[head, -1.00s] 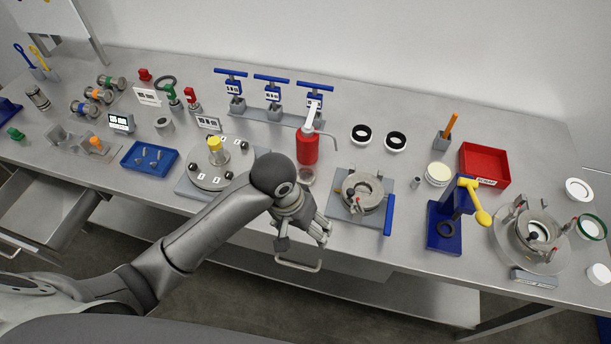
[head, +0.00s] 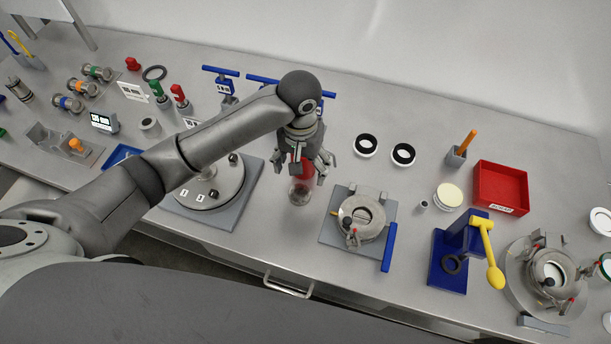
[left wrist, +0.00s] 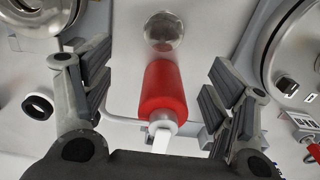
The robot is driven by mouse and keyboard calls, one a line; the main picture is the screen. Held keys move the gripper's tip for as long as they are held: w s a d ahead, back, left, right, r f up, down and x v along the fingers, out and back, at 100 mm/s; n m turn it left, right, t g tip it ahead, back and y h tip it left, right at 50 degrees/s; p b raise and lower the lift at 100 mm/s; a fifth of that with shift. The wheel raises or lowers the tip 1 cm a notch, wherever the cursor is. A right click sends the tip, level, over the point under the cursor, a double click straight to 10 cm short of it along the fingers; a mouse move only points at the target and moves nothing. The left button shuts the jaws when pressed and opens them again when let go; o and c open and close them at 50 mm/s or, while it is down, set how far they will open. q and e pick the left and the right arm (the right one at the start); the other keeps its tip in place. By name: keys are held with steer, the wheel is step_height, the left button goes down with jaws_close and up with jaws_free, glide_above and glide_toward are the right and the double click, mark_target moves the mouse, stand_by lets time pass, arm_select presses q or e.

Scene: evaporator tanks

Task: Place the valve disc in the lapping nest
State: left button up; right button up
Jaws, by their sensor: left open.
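A flanged steel body (head: 552,272) at far right holds a white disc with a black knob (head: 549,282). I cannot tell for certain which parts are the valve disc and the lapping nest. My right gripper is not in view.
A numbered round plate (head: 225,195) lies left, partly behind my arm. Two black-and-white rings (head: 366,146), a red bin (head: 500,188) and a blue press with yellow lever (head: 460,250) stand right. Bench between is clear.

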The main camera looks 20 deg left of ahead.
mark_target(300, 193)
arm_select(q)
step_height(300, 193, down, 2)
steer(key=shift+s+f+p, duration=0.1)
steer(key=shift+p, duration=0.2)
steer(key=shift+s+f, duration=0.25)
steer(key=shift+f, duration=0.4)
steer(key=shift+s+f, duration=0.25)
steer(key=shift+f, duration=0.35)
steer(key=shift+f+p, duration=0.25)
steer(key=shift+p, duration=0.15)
steer(key=f+p, duration=0.1)
steer(key=f, duration=0.3)
steer(key=shift+w+a+p, duration=0.15)
steer(key=shift+a+p, duration=0.05)
steer(key=shift+p, duration=0.2)
steer(key=shift+f, duration=0.55)
steer(key=c, duration=1.5)
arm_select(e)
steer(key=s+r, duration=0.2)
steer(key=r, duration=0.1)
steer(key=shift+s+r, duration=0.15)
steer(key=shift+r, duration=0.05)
arm_select(q)
steer(key=shift+r, duration=0.15)
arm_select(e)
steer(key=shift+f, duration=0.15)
